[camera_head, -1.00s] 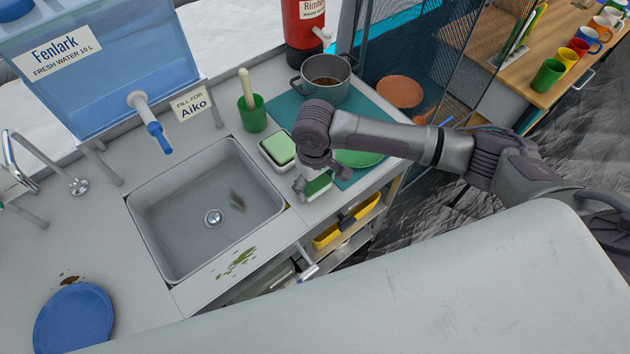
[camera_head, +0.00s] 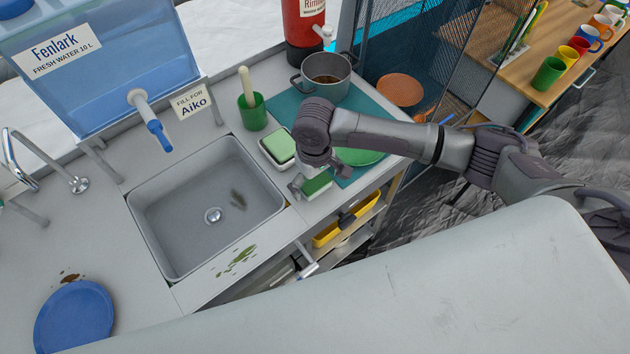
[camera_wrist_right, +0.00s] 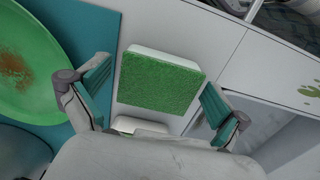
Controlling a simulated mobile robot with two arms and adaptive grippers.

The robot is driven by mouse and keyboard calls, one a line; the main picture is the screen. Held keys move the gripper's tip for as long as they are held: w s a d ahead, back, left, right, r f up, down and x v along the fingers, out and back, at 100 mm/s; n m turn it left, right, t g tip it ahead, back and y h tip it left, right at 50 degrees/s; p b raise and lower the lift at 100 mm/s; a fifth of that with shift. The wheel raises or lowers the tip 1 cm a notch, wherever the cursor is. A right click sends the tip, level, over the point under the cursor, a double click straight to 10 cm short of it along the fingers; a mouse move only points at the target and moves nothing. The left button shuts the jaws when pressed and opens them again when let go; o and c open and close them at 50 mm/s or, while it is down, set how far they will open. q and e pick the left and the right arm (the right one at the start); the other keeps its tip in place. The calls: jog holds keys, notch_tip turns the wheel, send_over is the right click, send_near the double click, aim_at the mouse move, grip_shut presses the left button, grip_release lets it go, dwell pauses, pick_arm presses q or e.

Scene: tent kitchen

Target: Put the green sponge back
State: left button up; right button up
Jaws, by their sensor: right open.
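The green sponge (camera_head: 318,184), with a green rough top and a white lower layer, sits on the counter right of the sink. My right gripper (camera_head: 312,178) is over it, pointing down. In the right wrist view the sponge (camera_wrist_right: 160,82) lies between the two spread, teal-padded fingers (camera_wrist_right: 157,76), with gaps at both sides. A small white dish (camera_head: 268,158) holding a light green block (camera_head: 278,146) stands behind the sponge; the dish also shows partly in the wrist view, cut off by my gripper's body. My left gripper is not in view.
A green plate (camera_head: 360,156) on a teal mat (camera_head: 287,106) lies right of the sponge. A pot (camera_head: 325,76) and a green cup with a pestle (camera_head: 252,112) stand behind. The sink (camera_head: 205,210) is to the left. A blue plate (camera_head: 74,318) lies front left.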

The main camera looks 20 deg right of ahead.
aim_at(315, 182)
notch_tip(315, 182, up, 12)
jog(key=b, duration=0.1)
jog(key=shift+f, duration=0.15)
dwell(0.5)
